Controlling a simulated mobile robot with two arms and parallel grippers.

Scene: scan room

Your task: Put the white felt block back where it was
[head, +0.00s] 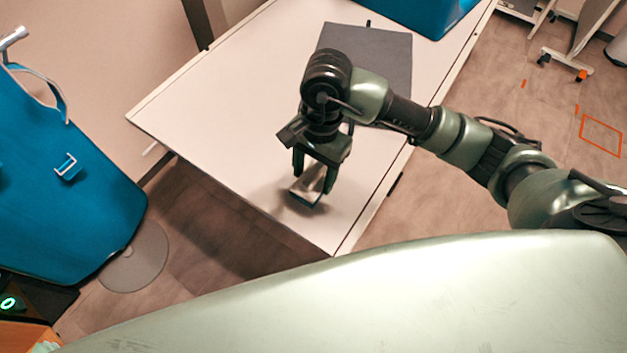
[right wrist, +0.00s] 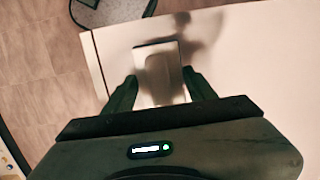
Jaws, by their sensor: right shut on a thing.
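The white felt block (head: 308,186) is between the fingers of my right gripper (head: 313,178), over the near end of the white table (head: 220,120). It has a pale body and a dark lower edge. In the right wrist view the block (right wrist: 160,72) shows between both fingertips of the right gripper (right wrist: 161,92), which is shut on it. Its shadow falls on the tabletop beside it; I cannot tell whether it touches the table. My left gripper is not in view.
A dark grey mat (head: 385,62) lies farther back on the table, with a blue container (head: 425,12) behind it. A large blue padded piece (head: 70,200) stands at the left. The table's left and middle surface is clear.

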